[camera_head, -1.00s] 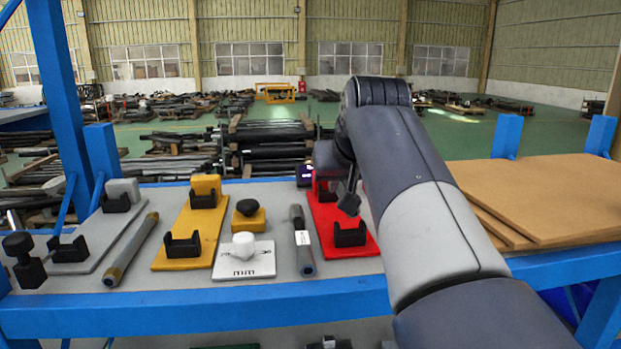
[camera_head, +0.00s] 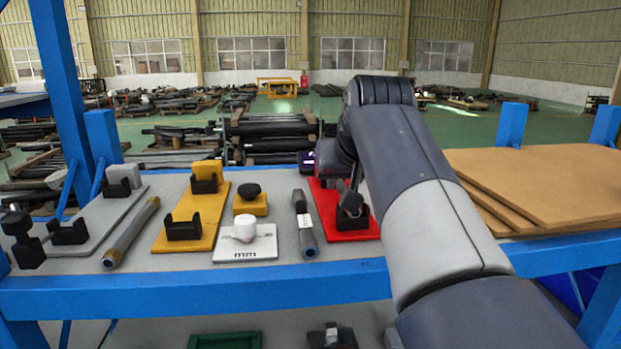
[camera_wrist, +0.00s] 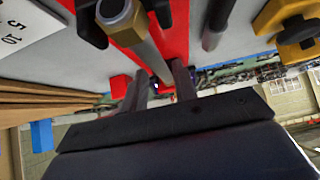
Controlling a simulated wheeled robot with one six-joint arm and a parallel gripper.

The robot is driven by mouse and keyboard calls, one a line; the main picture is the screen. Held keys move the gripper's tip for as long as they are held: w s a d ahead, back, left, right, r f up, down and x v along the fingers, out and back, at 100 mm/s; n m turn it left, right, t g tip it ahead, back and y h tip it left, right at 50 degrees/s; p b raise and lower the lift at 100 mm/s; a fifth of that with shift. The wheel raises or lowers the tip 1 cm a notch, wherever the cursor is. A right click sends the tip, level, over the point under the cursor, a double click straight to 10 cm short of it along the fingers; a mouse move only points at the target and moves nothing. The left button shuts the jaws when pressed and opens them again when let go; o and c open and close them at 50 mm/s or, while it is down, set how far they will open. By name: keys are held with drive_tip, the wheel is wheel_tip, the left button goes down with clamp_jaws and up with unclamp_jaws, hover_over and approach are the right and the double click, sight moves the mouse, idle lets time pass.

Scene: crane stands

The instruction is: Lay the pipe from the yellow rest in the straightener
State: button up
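The yellow rest (camera_head: 205,222) has two black cradles on a yellow plate and is empty. The red stand (camera_head: 352,237), which I take for the straightener, has a red plate with black cradles. In the wrist view the pipe (camera_wrist: 143,42) with a brass hex end runs lengthwise above the red plate, between the sides of the near cradle (camera_wrist: 88,22). My gripper (camera_wrist: 161,70) has its narrow-set fingers on both sides of the pipe and appears shut on it. In the head view my gripper (camera_head: 349,192) is over the red stand. My wrist partly hides the pipe and far cradle.
A dark labelled pipe (camera_head: 305,225) lies left of the red stand. Further left are a white-knobbed block (camera_head: 244,246), a black-knobbed yellow block (camera_head: 250,206), another pipe (camera_head: 131,232) and a grey stand (camera_head: 100,228). Brown boards (camera_head: 545,190) are stacked right.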

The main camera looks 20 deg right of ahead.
drive_tip(key=shift+o, duration=1.2)
drive_tip(key=v, duration=1)
drive_tip(key=shift+s+a+r+b, duration=0.1)
drive_tip(key=shift+s+r+b, duration=0.15)
drive_tip(key=shift+s+b, duration=0.1)
drive_tip(key=shift+w, duration=0.1)
drive_tip(key=x, duration=1.1)
drive_tip(key=shift+p, duration=0.4)
wheel_tip(320, 180, up, 3)
drive_tip(key=shift+f+p, duration=0.2)
drive_tip(key=shift+p, duration=0.75)
drive_tip(key=shift+r+p, duration=0.5)
drive_tip(key=shift+r, duration=0.25)
